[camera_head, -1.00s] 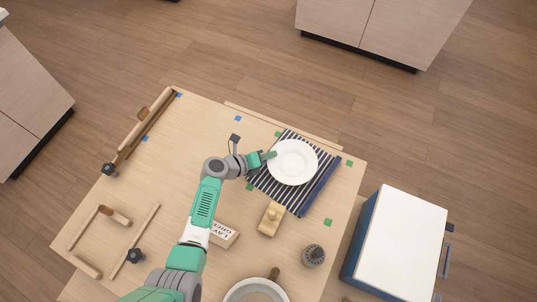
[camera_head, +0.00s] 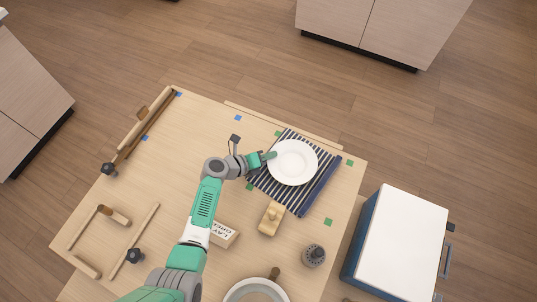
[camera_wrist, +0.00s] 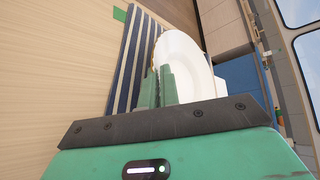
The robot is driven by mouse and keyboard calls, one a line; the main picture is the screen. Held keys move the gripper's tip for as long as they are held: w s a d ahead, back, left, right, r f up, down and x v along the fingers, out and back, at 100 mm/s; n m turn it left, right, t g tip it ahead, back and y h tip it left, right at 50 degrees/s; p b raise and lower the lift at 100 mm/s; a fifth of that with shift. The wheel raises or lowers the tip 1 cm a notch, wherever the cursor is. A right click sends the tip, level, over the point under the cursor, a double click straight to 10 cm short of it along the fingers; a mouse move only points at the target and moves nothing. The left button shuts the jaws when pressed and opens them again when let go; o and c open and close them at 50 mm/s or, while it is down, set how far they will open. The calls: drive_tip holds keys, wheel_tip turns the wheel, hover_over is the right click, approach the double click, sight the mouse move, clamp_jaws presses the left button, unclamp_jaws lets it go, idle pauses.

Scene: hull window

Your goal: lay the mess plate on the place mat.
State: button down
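The white round mess plate (camera_head: 292,162) is over the striped blue and white place mat (camera_head: 318,192) in the head view. The mat's stripes show around the plate on several sides. My gripper (camera_head: 268,157) is at the plate's left rim, with its green fingers close together on the rim. In the wrist view the fingers (camera_wrist: 160,88) meet the near edge of the plate (camera_wrist: 190,65), and the mat (camera_wrist: 128,70) lies beyond them. The plate looks slightly tilted there. I cannot tell whether its underside touches the mat.
A wooden block (camera_head: 270,218), a dark round shaker (camera_head: 314,255) and a bowl (camera_head: 255,291) stand in front of the mat. A lettered block (camera_head: 223,233) lies beside my arm. A white-topped cabinet (camera_head: 400,243) stands at the right.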

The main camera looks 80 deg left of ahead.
drive_tip(key=shift+f+b, duration=0.5)
drive_tip(key=shift+f, duration=0.15)
idle(0.8)
drive_tip(key=c, duration=1.6)
unclamp_jaws()
drive_tip(key=shift+o, duration=0.2)
wheel_tip(320, 180, up, 3)
drive_tip(key=p, duration=0.3)
drive_tip(key=shift+r+p, duration=0.15)
drive_tip(key=shift+p, duration=0.15)
drive_tip(key=shift+f+b, duration=1.5)
drive_tip(key=shift+f, duration=0.15)
